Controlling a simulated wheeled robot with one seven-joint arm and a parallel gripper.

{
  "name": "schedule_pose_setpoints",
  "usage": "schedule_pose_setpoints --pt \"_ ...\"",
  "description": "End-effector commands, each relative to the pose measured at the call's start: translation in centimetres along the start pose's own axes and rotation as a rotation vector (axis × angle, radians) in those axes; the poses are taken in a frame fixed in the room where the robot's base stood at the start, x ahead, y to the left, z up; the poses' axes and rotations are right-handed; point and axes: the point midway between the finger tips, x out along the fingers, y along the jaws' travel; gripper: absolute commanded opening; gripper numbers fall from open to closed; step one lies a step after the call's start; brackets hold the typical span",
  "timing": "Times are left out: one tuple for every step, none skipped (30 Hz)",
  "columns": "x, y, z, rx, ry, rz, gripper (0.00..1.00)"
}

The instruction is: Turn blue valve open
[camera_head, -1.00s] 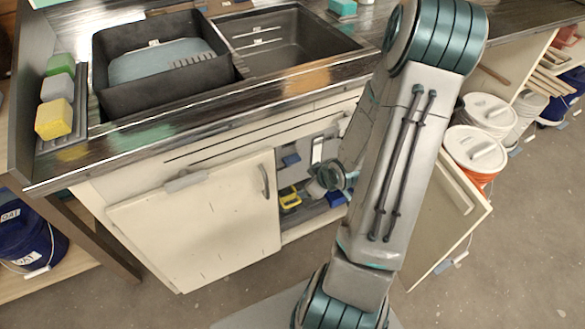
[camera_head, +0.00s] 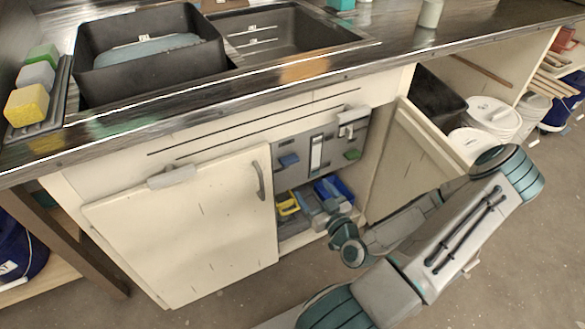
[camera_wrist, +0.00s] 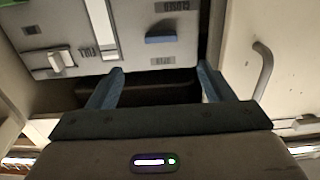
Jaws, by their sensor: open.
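The blue valve (camera_head: 289,160) is a small blue handle on the left part of a grey panel (camera_head: 316,150) inside the open cupboard under the sink. In the wrist view the blue valve (camera_wrist: 160,39) lies as a sideways bar, beyond the fingertips and roughly between them across the picture. My gripper (camera_wrist: 158,80) is open and empty, its two blue fingers spread and apart from the valve. In the head view my wrist is in front of the cupboard opening, below the panel. The fingers are hard to make out there.
A green handle (camera_head: 352,154) and a white lever (camera_head: 352,122) are on the panel's right side. The left cupboard door (camera_head: 185,230) is shut; the right door (camera_head: 428,140) stands open beside my arm. A yellow item (camera_head: 287,204) and a blue bin (camera_head: 334,190) are on the cupboard floor.

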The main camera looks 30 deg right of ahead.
Motion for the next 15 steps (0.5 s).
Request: schedule_pose_setpoints --pt "0.5 -0.1 0.5 -0.002 0.002 -0.004 0.75" --pt "0.8 -0.1 0.5 -0.002 0.001 -0.004 0.75" --pt "1.3 -0.1 0.6 -0.003 0.001 -0.005 0.75" --pt "1.6 -0.1 0.6 -0.002 0.001 -0.004 0.75" --pt "1.9 -0.1 0.6 -0.002 0.001 -0.004 0.75" --pt "2.9 -0.1 0.5 -0.003 0.001 -0.005 0.75" --pt "3.6 -0.2 0.5 -0.003 0.001 -0.006 0.75" --pt "4.2 -0.2 0.5 -0.003 0.002 -0.006 0.75" --pt "5.2 -0.2 0.4 -0.002 0.002 -0.005 0.75" --pt "5.8 -0.2 0.2 -0.001 0.0 -0.005 0.75" --pt "6.5 -0.2 0.1 -0.001 0.001 -0.006 0.75" --pt "7.3 -0.2 0.1 0.0 0.0 -0.004 0.75" --pt "7.9 -0.2 0.1 0.0 0.001 -0.005 0.75" --pt "8.5 -0.1 0.2 0.0 -0.001 -0.004 0.75" --pt "9.3 -0.2 0.2 0.0 0.0 -0.004 0.75"
